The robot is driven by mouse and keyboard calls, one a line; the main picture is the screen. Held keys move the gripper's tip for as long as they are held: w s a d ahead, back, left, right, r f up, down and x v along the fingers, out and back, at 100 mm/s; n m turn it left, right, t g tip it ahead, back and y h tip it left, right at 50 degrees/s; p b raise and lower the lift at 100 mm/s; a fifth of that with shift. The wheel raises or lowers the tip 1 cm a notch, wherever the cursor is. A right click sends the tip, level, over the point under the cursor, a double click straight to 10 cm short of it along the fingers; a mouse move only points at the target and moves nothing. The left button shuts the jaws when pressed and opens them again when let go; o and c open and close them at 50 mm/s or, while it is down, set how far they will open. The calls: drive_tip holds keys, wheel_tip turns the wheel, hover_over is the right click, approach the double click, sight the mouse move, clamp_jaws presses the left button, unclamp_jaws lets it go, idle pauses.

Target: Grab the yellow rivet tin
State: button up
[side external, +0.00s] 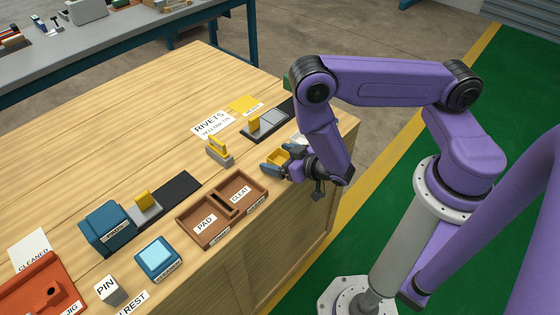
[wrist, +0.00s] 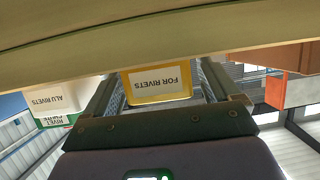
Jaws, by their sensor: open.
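The yellow rivet tin (side external: 279,156) stands near the right edge of the wooden bench. In the wrist view the yellow tin (wrist: 160,99), with a white label reading "FOR RIVETS" upside down, shows between my two fingers. My gripper (side external: 282,161) is open, with one finger on each side of the tin. The tin's lower part is partly hidden by my gripper in the side view.
A white tin (wrist: 52,97) labelled "ALU RIVETS" stands close beside the yellow one. A green thing (wrist: 55,121) labelled "RIVET CHUTE" is near it.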

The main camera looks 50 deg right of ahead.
drive_tip(key=c, duration=1.1)
drive_tip(key=shift+r, duration=0.1)
